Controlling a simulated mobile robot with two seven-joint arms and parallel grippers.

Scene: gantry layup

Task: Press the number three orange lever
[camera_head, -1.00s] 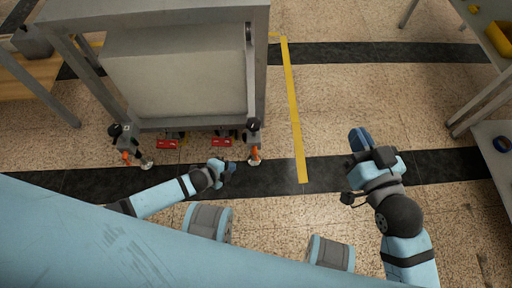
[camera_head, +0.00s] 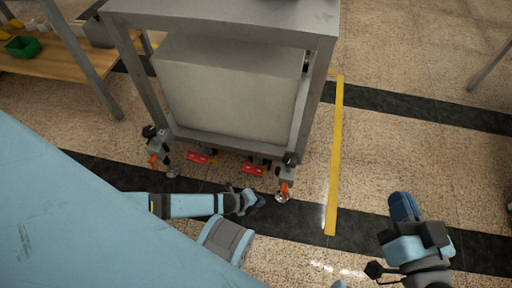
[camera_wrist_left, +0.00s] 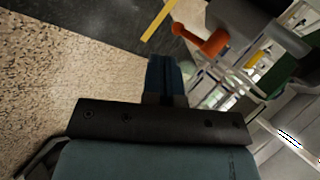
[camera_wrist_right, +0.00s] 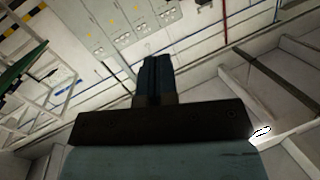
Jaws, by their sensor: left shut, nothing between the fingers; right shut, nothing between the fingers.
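Two orange levers show on the casters of a grey metal cart in the head view: one at the cart's right leg (camera_head: 284,190) and one at its left leg (camera_head: 153,160). No lever numbers are readable. My left gripper (camera_head: 259,200) is shut and empty, low near the floor, a little left of the right leg's orange lever and apart from it. In the left wrist view, an orange lever (camera_wrist_left: 207,41) lies ahead and right of the shut fingers (camera_wrist_left: 164,75). My right gripper (camera_head: 401,205) is shut and empty, well right of the cart; its fingers (camera_wrist_right: 156,75) point at open space.
The cart (camera_head: 215,20) carries a large grey box (camera_head: 230,90) underneath. Red pedals (camera_head: 198,158) (camera_head: 252,169) sit under its near edge. A yellow floor line (camera_head: 336,150) runs right of the cart. A wooden shelf with a green bin (camera_head: 22,46) stands at upper left.

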